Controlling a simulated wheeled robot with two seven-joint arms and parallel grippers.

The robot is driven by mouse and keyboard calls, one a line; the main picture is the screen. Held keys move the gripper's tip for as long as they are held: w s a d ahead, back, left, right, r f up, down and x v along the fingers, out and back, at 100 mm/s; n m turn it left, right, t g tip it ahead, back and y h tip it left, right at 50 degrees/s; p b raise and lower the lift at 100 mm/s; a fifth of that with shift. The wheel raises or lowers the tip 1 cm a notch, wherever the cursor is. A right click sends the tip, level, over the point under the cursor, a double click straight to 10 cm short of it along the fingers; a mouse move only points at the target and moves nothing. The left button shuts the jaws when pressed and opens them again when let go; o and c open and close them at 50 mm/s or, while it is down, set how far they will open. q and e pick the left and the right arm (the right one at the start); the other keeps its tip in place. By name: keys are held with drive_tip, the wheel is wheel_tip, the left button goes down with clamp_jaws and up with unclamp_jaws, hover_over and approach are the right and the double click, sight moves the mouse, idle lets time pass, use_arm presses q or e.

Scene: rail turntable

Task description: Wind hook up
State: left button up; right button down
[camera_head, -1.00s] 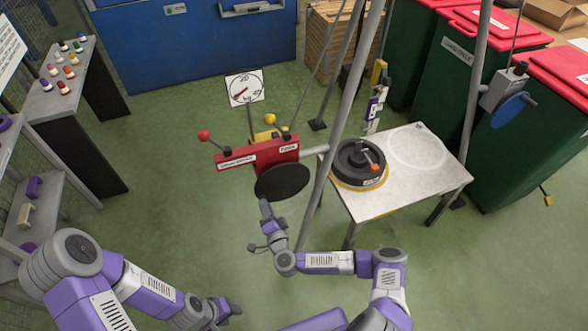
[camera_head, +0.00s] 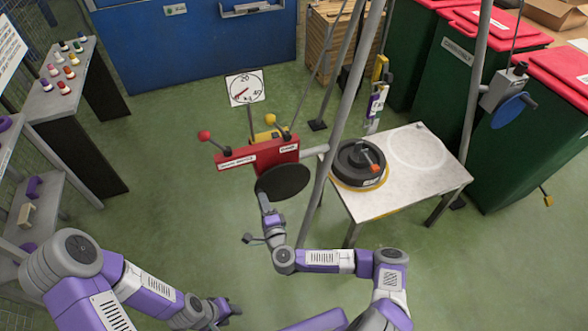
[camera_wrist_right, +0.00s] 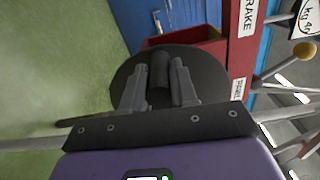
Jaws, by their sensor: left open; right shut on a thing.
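A red winch box (camera_head: 262,157) with a black disc (camera_head: 287,181) stands left of the grey pole. My right gripper (camera_head: 264,201) is at the disc's lower left edge. In the right wrist view, my right gripper (camera_wrist_right: 158,85) is shut on a dark cylindrical crank grip (camera_wrist_right: 159,72) in front of the disc. A yellow, white and purple hanging assembly (camera_head: 377,97) is above the table's back left edge; the hook itself is too small to make out. My left gripper (camera_head: 228,308) is open and empty, low in the head view, away from the winch.
A white table (camera_head: 425,180) carries a black round weight (camera_head: 350,177) with an orange-tipped top. A dial gauge (camera_head: 245,87) stands behind the winch. Red-knobbed (camera_head: 204,135) and yellow-knobbed (camera_head: 270,119) levers rise from it. A blue hand wheel (camera_head: 510,110) is on the right pole.

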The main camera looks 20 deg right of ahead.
drive_tip(key=shift+r+m, duration=0.4)
drive_tip(key=shift+r, duration=0.2)
drive_tip(key=r+m, duration=0.2)
drive_tip(key=m, duration=0.1)
drive_tip(key=shift+d+r, duration=0.2)
drive_tip(key=shift+d, duration=0.2)
drive_tip(key=shift+r+m, duration=0.1)
drive_tip(key=shift+m, duration=0.2)
drive_tip(key=shift+d, duration=0.1)
drive_tip(key=shift+d+r+m, duration=0.4)
drive_tip(key=shift+r+m, duration=0.15)
drive_tip(key=shift+m, duration=0.35)
drive_tip(key=shift+d+r+m, duration=0.35)
drive_tip(key=shift+r+m, duration=0.2)
drive_tip(key=shift+m, duration=0.35)
drive_tip(key=shift+d+r+m, duration=0.4)
drive_tip(key=shift+d+m, duration=0.2)
drive_tip(key=shift+m, duration=0.3)
drive_tip(key=shift+d+r+m, duration=0.4)
drive_tip(key=shift+d+m, duration=0.15)
drive_tip(key=shift+m, duration=0.35)
